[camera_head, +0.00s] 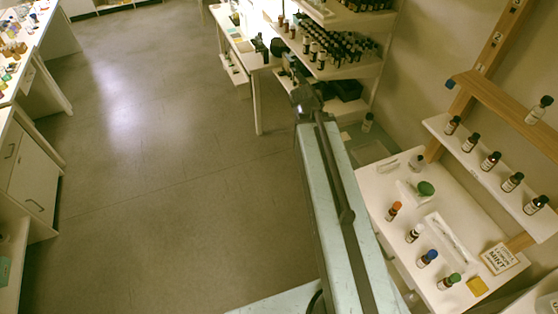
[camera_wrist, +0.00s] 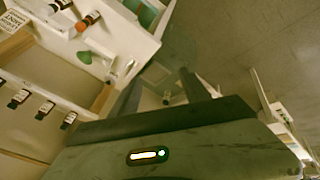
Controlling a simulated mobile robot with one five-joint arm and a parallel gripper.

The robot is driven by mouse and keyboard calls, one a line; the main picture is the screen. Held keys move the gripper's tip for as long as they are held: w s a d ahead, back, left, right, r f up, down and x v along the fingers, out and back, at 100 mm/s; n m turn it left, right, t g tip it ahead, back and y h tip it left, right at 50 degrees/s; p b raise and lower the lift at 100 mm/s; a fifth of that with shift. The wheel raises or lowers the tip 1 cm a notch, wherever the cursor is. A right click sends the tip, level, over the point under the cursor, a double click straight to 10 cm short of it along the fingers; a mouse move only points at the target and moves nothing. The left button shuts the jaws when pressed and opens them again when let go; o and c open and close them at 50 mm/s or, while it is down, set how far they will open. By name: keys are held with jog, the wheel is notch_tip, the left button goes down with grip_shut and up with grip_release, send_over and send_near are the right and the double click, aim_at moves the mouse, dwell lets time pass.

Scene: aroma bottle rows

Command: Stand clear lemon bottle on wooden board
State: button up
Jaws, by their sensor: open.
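A clear bottle with a dark cap (camera_head: 540,108) stands upright on a wooden board (camera_head: 492,98) fixed to the wall at the right. A second clear bottle (camera_head: 367,122) stands on a low pale surface below the wall shelves. A third clear bottle (camera_head: 417,163) stands at the far corner of the white table. Their labels are too small to read, so I cannot tell which is lemon. My gripper (camera_wrist: 160,86) is open in the wrist view. A small clear bottle (camera_wrist: 167,97) shows between its fingers, apparently beyond them and not gripped.
The white table (camera_head: 385,190) holds several colour-capped bottles, a green item (camera_head: 425,188), a tray (camera_head: 447,239) and a mint card (camera_head: 499,258). A white wall shelf (camera_head: 470,160) carries brown bottles. Crowded bottle shelves (camera_head: 345,70) stand at the back. The floor (camera_head: 170,150) at left is clear.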

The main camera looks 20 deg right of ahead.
jog(key=a+f+n+y, duration=0.1)
jog(key=a+n+y, duration=0.1)
jog(key=a, duration=0.9)
jog(key=s+a+f+n+g+y, duration=0.1)
jog(key=a+n+y, duration=0.2)
jog(key=a, duration=0.8)
jog(key=shift+s+f+n, duration=0.25)
jog(key=shift+s+n, duration=0.05)
jog(key=shift+n, duration=0.7)
notch_tip(320, 180, down, 15)
jog(key=b, duration=1.4)
jog(key=shift+r+b, duration=0.15)
jog(key=shift+b, duration=0.25)
